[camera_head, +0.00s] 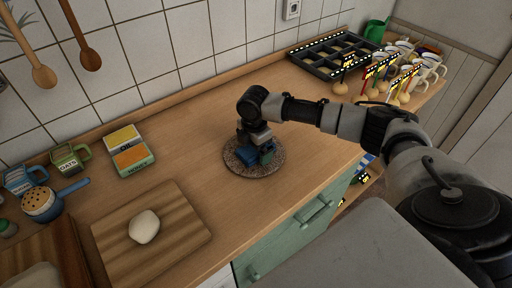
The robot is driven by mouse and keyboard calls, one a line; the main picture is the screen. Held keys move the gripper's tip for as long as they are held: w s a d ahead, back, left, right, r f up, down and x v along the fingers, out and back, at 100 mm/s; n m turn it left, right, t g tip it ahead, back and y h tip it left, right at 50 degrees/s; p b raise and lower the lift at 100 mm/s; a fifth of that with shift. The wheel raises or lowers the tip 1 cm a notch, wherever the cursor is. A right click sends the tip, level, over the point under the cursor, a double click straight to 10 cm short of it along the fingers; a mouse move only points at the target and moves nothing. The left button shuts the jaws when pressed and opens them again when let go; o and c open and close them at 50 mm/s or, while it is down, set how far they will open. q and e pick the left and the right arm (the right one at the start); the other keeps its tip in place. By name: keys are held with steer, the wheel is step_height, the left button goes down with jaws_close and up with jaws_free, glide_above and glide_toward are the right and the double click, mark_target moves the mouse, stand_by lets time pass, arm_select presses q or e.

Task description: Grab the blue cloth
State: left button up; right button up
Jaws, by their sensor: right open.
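A small blue cloth (258,157) lies on a round speckled board (235,166) in the middle of the wooden counter. My right gripper (258,152) points down right over the cloth, with its fingers around or just above it. It is open, and its dark fingers hide part of the cloth. I cannot tell whether the fingers touch it. The left gripper is not in view.
A cutting board (185,213) with a pale round lump (144,227) is at the front left. Mugs and tins (130,158) stand behind it. A dark tray (322,62) and several white cups (428,72) are at the back right. Counter left of the round board is clear.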

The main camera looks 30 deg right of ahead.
steer(key=shift+f, duration=0.25)
steer(key=c, duration=1)
steer(key=shift+r, duration=0.1)
steer(key=shift+r, duration=0.6)
step_height(320, 180, up, 3)
steer(key=shift+s+f+b, duration=0.1)
steer(key=shift+b, duration=0.55)
steer(key=s+a+r+b, duration=0.1)
steer(key=s+r, duration=0.5)
steer(key=s, duration=0.5)
steer(key=shift+s+r, duration=0.25)
steer(key=shift+r, duration=0.15)
